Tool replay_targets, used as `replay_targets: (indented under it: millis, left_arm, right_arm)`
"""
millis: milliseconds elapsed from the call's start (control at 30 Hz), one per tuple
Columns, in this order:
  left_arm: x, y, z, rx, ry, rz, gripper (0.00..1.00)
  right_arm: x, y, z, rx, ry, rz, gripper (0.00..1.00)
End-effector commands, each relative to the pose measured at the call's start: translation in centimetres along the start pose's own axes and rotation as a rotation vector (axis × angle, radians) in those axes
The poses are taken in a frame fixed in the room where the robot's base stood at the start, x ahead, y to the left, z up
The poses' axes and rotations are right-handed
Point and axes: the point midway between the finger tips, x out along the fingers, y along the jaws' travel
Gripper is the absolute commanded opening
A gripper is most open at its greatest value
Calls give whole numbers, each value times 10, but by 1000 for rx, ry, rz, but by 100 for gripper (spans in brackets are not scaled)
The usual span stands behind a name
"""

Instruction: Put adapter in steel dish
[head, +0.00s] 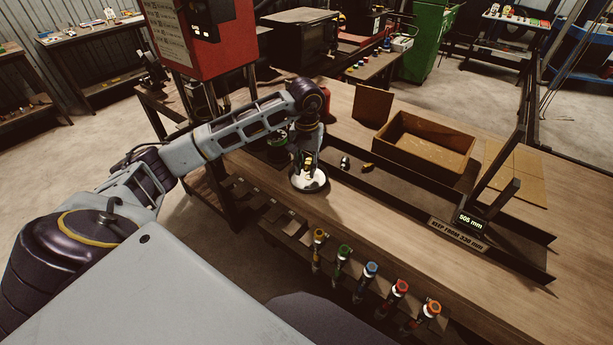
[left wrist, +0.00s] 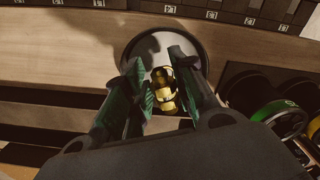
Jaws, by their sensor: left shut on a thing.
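The steel dish (head: 309,180) is a round, shallow dish on the wooden bench, near its front edge. In the left wrist view the dish (left wrist: 137,50) lies beyond my fingertips. My left gripper (head: 308,165) points down over the dish. In the left wrist view my left gripper (left wrist: 163,84) is shut on a brass-coloured adapter (left wrist: 164,92), which sits between its two fingers. The adapter overlaps the dish in that view, and I cannot tell whether it touches the dish. My right gripper is in neither view.
A small metal fitting (head: 345,163) and a brass fitting (head: 367,167) lie right of the dish. Several colour-capped tools (head: 370,270) hang along the front edge. A red machine (head: 205,45) stands at the back left.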

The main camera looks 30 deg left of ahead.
Motion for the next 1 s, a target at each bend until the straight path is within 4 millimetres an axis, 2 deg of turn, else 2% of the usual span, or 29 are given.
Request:
replay_targets:
  millis: [200,667,1000]
  left_arm:
    - [14,0,0,0,0,0,0]
    - [20,0,0,0,-1,0,0]
    - [49,0,0,0,-1,0,0]
  right_arm:
    - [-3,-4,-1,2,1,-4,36]
    - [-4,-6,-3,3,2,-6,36]
    - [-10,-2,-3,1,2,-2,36]
